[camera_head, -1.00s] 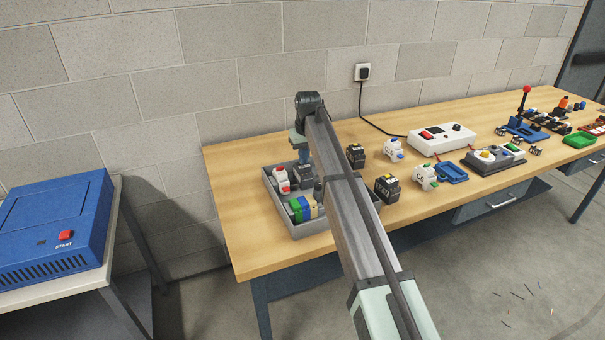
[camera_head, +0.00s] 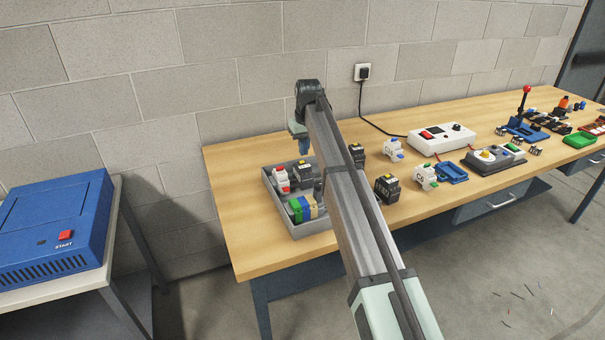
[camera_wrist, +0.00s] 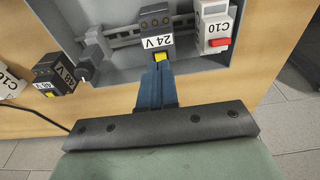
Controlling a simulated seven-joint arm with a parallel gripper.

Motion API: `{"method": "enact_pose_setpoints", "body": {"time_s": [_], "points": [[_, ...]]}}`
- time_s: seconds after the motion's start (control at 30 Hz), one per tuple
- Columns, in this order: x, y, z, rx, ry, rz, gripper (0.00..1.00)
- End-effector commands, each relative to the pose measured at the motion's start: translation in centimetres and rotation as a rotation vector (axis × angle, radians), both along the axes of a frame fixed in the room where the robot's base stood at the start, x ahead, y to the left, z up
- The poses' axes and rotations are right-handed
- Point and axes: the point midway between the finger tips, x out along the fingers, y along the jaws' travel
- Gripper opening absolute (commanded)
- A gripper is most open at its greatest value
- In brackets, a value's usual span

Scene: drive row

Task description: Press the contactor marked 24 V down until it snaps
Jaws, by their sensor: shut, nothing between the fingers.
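The contactor marked 24 V (camera_wrist: 155,40) is dark grey with a white label and a yellow tab. In the wrist view it sits upright at the rail (camera_wrist: 122,41) in the grey tray, beside the white C10 breaker (camera_wrist: 214,26). In the head view the contactor (camera_head: 304,173) stands at the back of the tray (camera_head: 287,232). My gripper (camera_wrist: 158,66) is shut and empty, its blue fingertips close to the contactor's yellow-tab end. In the head view my gripper (camera_head: 304,149) is above the contactor. Whether the contactor is fully seated cannot be told.
Green, blue and beige blocks (camera_head: 302,208) are at the tray's front. A 48 V contactor (camera_wrist: 55,76) lies outside the tray. Dark and white devices, including a C6 breaker (camera_head: 426,176), stand to the right. A blue START machine (camera_head: 55,225) is at the left.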

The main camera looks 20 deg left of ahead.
Motion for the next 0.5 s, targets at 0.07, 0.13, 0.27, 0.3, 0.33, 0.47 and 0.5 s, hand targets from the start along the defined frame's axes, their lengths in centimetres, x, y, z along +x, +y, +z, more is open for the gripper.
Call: {"method": "enact_pose_setpoints", "body": {"time_s": [0.07,0.13,0.27,0.3,0.33,0.47,0.5], "points": [[0.0,0.0,0.5,0.001,-0.001,0.0,0.0],[0.0,0.0,1.0,0.0,0.0,0.0,0.0],[0.0,0.0,1.8,0.0,0.0,0.0,0.0],[0.0,0.0,2.1,0.0,0.0,0.0,0.0],[0.0,0.0,2.3,0.0,0.0,0.0,0.0],[0.0,0.0,3.1,0.001,-0.001,0.0,0.0],[0.0,0.0,3.4,0.0,0.0,0.0,0.0]]}}
